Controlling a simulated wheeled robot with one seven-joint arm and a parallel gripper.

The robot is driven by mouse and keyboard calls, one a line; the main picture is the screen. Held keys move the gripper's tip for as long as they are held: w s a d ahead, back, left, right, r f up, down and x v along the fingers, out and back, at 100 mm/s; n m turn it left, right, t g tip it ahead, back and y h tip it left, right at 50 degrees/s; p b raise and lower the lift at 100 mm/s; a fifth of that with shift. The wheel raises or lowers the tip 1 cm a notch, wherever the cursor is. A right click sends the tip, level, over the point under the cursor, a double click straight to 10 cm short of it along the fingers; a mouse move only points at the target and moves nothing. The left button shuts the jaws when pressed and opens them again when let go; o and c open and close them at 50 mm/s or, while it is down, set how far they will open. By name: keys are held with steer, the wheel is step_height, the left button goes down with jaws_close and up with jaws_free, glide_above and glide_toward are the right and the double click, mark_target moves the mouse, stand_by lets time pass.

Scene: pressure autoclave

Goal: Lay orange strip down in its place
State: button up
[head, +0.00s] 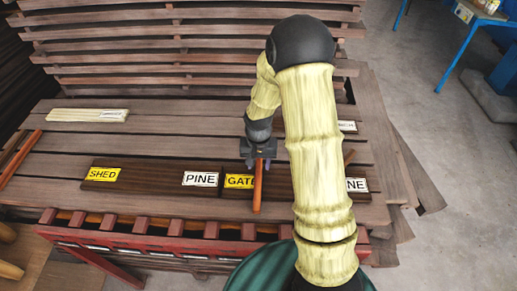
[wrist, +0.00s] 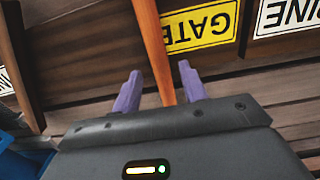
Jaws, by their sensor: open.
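The orange strip (head: 258,187) is a thin bar beneath my gripper. It runs toward the front across the dark board, just right of the yellow GATE label (head: 238,181). In the wrist view the orange strip (wrist: 152,45) comes down between the fingers, with the GATE label (wrist: 198,27) beside it. My gripper (head: 261,165) is open. Its purple fingertips (wrist: 159,80) stand on either side of the strip, with gaps showing. Whether the strip's underside rests on the board cannot be told.
Dark boards carry SHED (head: 103,175) and PINE (head: 200,179) labels; my arm partly hides another label at right. Another orange bar (head: 20,158) lies at the far left. A pale labelled block (head: 88,115) lies at the back left. Slatted wood between them is bare.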

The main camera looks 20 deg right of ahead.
mark_target(259, 170)
step_height(259, 170, up, 9)
steer(key=b, duration=0.2)
steer(key=shift+f, duration=0.1)
stand_by(0.5)
steer(key=s+r+n+t, duration=0.2)
steer(key=s+r+n, duration=0.1)
steer(key=s, duration=1.1)
steer(key=shift+s+r+n+t, duration=0.2)
steer(key=shift+r+n+t, duration=0.1)
steer(key=shift+r, duration=0.25)
